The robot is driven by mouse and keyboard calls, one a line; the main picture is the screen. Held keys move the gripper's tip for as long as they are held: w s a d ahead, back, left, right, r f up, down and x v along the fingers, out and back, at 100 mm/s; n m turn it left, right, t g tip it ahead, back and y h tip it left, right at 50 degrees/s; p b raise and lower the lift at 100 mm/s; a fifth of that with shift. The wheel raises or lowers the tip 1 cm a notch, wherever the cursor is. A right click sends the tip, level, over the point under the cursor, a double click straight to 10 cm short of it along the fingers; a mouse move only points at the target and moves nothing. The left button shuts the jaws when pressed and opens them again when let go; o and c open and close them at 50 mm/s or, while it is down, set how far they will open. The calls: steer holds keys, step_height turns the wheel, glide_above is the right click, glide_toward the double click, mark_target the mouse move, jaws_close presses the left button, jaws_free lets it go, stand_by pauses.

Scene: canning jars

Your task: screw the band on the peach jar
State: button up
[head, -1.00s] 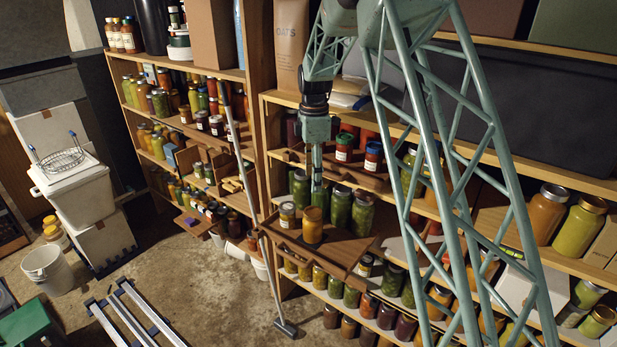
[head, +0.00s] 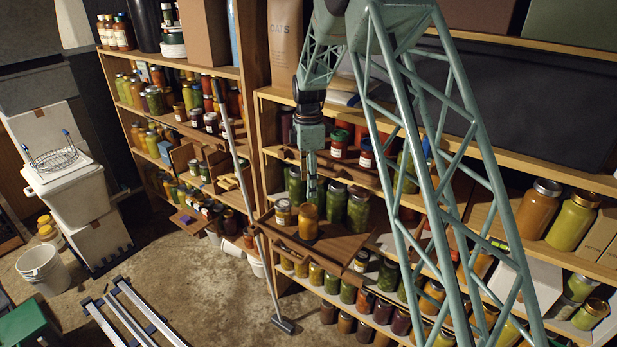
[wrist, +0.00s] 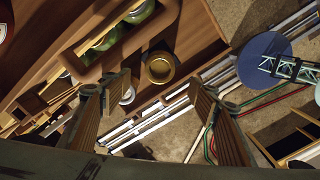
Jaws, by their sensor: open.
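The peach jar (head: 308,223), taken to be the orange one, stands upright on a pulled-out wooden shelf (head: 345,245). In the wrist view its round gold top (wrist: 159,68) shows from above; I cannot tell how the band sits on it. My gripper (head: 312,192) points down just above and slightly behind the jar in the head view. In the wrist view my gripper (wrist: 158,84) is open, with its fingers apart and nothing between them; the gold top lies just beyond the fingertips. A smaller labelled jar (head: 283,212) stands left of the peach jar.
Green jars (head: 336,203) stand close behind the peach jar. Shelves full of jars rise behind and lie below. A long-handled tool (head: 264,265) leans left of the pulled-out shelf. The floor (head: 190,280) in front has some free room.

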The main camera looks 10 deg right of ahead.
mark_target(309, 209)
steer(key=shift+f+p, duration=0.45)
steer(key=shift+f, duration=4.6)
steer(key=c, duration=0.9)
steer(key=shift+o, duration=0.4)
steer(key=shift+c, duration=1)
steer(key=shift+m+b, duration=0.75)
steer(key=shift+m, duration=1.45)
steer(key=shift+m, duration=0.3)
